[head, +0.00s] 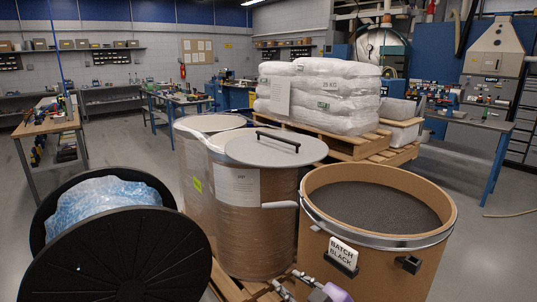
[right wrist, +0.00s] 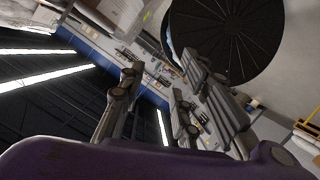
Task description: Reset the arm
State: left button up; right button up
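My right gripper (head: 292,283) shows at the bottom edge of the head view, in front of the open drum, with its purple body partly cut off. In the right wrist view my right gripper (right wrist: 162,75) has its grey fingers spread apart with nothing between them. It is tilted, with ceiling lights and the room behind it. My left gripper is not in the head view.
An open brown drum (head: 430,262) of dark pellets has a "BATCH BLACK" sign (head: 343,256). Lidded drums (head: 257,225) stand beside it. White sacks (head: 320,95) are stacked behind on a pallet (head: 345,148).

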jog(key=s+d+f+m+h, duration=0.2)
jog(key=s+d+f+m, duration=0.25)
jog(key=s+f, duration=0.35)
jog(key=s+d+f+m+h, duration=0.35)
jog(key=s+d+f, duration=0.2)
jog(key=f, duration=0.45)
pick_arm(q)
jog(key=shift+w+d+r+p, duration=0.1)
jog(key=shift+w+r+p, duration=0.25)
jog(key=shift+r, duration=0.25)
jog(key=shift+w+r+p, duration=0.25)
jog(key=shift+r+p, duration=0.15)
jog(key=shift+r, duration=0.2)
pick_arm(e)
jog(key=s+d+f+m+g+h, duration=0.1)
jog(key=s+f, duration=0.4)
jog(key=s, duration=0.6)
jog(key=s+d+f+m+g, duration=0.2)
jog(key=s+f, duration=0.3)
jog(key=s, duration=0.6)
jog(key=shift+d+f+g+h, duration=0.2)
jog(key=shift+f+g+h, duration=0.2)
jog(key=shift+g, duration=0.1)
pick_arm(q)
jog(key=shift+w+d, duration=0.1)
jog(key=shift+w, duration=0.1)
